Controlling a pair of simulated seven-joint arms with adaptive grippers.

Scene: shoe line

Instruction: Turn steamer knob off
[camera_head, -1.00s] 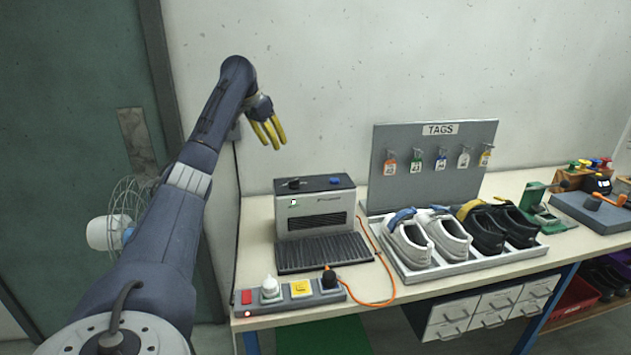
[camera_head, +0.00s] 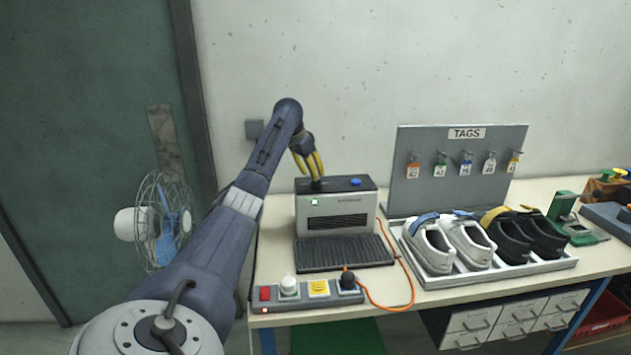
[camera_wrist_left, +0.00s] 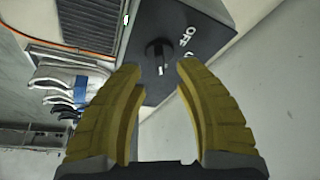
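The steamer (camera_head: 337,212) is a grey box with a dark top, standing at the back left of the bench with a ribbed black plate in front. Its black knob (camera_wrist_left: 158,55) shows in the left wrist view on the dark top, with white "OFF" lettering beside it. A small green light (camera_head: 315,203) shows on the steamer's front. My left gripper (camera_head: 317,179) has yellow fingers pointing down at the knob in the head view. In the left wrist view, its fingers (camera_wrist_left: 160,80) are spread apart, with the knob just beyond the gap between the tips. My right gripper is not in view.
A blue button (camera_head: 356,182) sits on the steamer's top right. A power strip (camera_head: 305,293) with an orange cord lies in front. A shoe tray (camera_head: 480,270) and tag board (camera_head: 459,150) stand to the right. A fan (camera_head: 160,222) is at the left.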

